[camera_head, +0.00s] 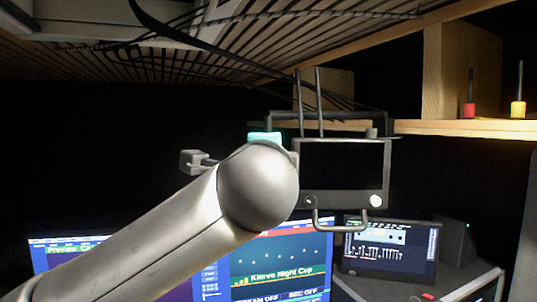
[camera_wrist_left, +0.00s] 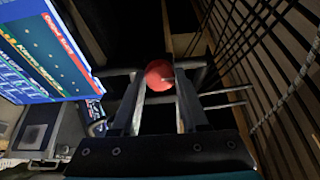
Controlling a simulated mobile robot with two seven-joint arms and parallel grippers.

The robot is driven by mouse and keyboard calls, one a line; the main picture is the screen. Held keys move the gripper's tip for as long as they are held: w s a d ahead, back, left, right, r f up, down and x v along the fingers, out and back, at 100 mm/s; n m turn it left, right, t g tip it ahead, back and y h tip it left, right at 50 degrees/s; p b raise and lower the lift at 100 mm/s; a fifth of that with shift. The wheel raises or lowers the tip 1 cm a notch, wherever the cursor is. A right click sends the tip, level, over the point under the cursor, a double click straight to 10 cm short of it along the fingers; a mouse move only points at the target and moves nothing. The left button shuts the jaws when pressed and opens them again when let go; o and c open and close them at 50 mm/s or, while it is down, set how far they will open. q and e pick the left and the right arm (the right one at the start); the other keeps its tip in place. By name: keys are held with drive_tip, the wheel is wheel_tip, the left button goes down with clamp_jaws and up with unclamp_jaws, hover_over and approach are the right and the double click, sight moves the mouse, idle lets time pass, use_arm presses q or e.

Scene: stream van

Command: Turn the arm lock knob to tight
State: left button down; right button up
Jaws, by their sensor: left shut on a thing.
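The arm lock knob (camera_wrist_left: 158,75) is a round red knob in the left wrist view. My left gripper (camera_wrist_left: 160,88) has its two fingers on either side of the knob and is shut on it. Which way the knob is turned cannot be told. In the head view my left arm comes in from the left, and its rounded joint hides the knob and the fingers. My right gripper is in neither view.
A black-screened monitor (camera_head: 342,165) hangs just right of my arm, with thin rods above it. A small grey block (camera_head: 194,161) is left of the joint. Lit screens (camera_head: 285,262) and a tablet (camera_head: 390,246) stand below. A wooden shelf (camera_head: 455,128) is at right; a slatted ceiling is above.

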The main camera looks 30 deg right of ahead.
use_arm(q)
drive_tip(key=shift+c, duration=2.1)
unclamp_jaws()
drive_tip(key=b+v, duration=0.4)
drive_tip(key=v, duration=1.1)
drive_tip(key=shift+s+a, duration=0.1)
